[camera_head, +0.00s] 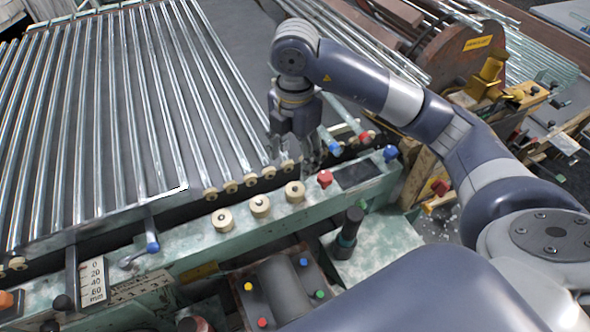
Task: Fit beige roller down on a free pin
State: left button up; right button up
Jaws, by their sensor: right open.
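Three beige rollers (223,222), (260,206) and (295,191) stand in a row on the pale green machine ledge (188,238). Several more beige rollers (231,187) sit in a line along the end of the glass tubes. My right gripper (303,158) points down at the right end of that line, beside the rightmost roller there (287,165). It is open, with no roller visible between its fingers; its fingertips are small and partly blurred against the machine. I cannot make out a free pin; the gripper may hide one. My left gripper is out of view.
Long glass tubes (130,110) lie side by side on the left. A red knob (325,179), a blue knob (390,153) and an upright black handle (348,228) stand near the ledge's right part. A button box (283,290) is in front.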

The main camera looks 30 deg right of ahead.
jog(key=shift+r, duration=1.1)
